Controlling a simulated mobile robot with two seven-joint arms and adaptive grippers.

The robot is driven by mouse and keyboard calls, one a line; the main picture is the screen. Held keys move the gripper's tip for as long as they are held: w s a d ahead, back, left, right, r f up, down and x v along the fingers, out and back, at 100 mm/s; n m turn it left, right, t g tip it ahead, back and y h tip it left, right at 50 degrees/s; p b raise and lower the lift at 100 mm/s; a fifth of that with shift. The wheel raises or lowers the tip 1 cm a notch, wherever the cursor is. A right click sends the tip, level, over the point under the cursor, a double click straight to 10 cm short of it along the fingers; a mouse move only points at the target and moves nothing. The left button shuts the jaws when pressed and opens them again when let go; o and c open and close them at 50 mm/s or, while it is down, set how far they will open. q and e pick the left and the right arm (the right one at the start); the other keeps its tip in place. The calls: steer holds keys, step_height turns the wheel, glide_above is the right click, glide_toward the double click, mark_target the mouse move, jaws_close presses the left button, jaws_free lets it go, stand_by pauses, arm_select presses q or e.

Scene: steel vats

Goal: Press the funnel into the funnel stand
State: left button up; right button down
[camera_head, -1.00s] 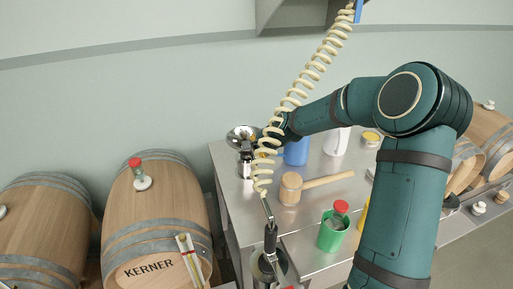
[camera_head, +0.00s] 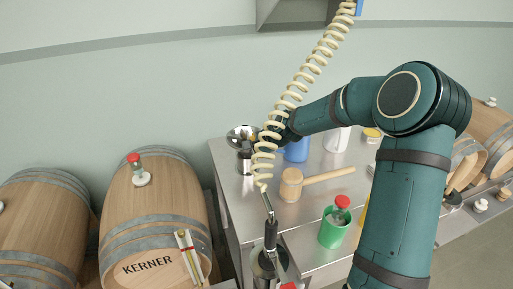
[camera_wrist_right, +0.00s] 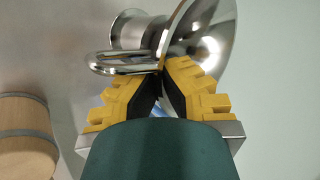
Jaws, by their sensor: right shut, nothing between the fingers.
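The shiny metal funnel (camera_head: 240,132) is at the table's back left corner, wide mouth up, above the metal funnel stand (camera_head: 244,162). How deep it sits is not clear. In the right wrist view the funnel's flared cone (camera_wrist_right: 212,45) and a metal loop (camera_wrist_right: 112,63) show close up, with a round flared metal part (camera_wrist_right: 135,28) behind. My right gripper (camera_wrist_right: 162,73) is shut and empty, its yellow fingertips right at the funnel near the loop; I cannot tell whether they touch. In the head view the coiled hose partly hides this gripper. My left gripper is not in view.
The coiled cream hose (camera_head: 310,68) hangs in front of my right gripper. Barrels (camera_head: 150,215) are at left.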

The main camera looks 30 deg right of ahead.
steer(key=shift+f, duration=0.2)
steer(key=c, duration=1.1)
jaws_free()
steer(key=shift+o, duration=0.2)
steer(key=v, duration=1.2)
